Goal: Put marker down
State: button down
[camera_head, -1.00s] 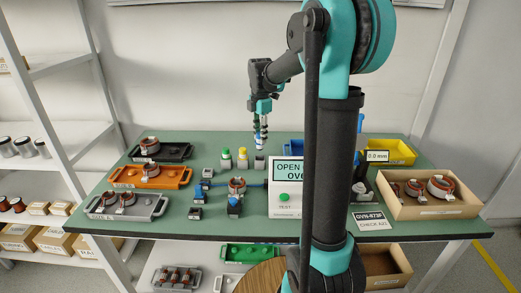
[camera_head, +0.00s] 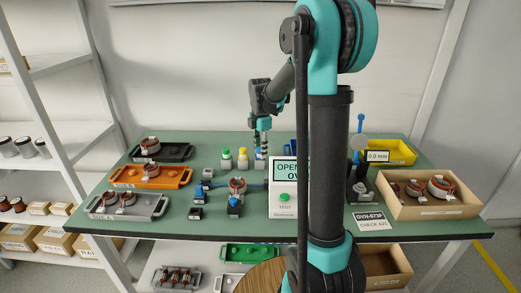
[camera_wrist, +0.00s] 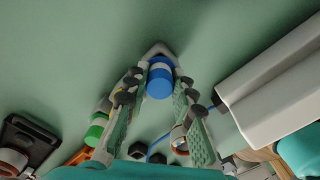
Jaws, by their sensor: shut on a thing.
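My gripper (camera_head: 262,147) is shut on the blue marker (camera_wrist: 160,80), which stands between the two fingers in the wrist view. The marker has a blue body and a pale band. A pale grey holder block (camera_wrist: 157,48) shows right behind its far end. In the head view, the gripper points straight down over the third grey holder, right of the green marker (camera_head: 226,158) and the yellow marker (camera_head: 243,156). These two stand upright in grey blocks. I cannot tell how deep the blue marker sits in its holder; the fingers mostly hide it there.
A test box with a display (camera_head: 284,200) stands close right of the holders. A stator fixture (camera_head: 236,190) is in front. Orange (camera_head: 185,178), black and grey trays lie left. A wooden box (camera_head: 430,207) with stators and a yellow bin (camera_head: 402,150) are right.

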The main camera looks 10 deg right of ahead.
jog(key=shift+f, duration=0.25)
jog(key=c, duration=1.3)
grip_release()
jog(key=shift+r, duration=0.1)
notch_tip(320, 180, up, 13)
jog(key=shift+f, duration=0.1)
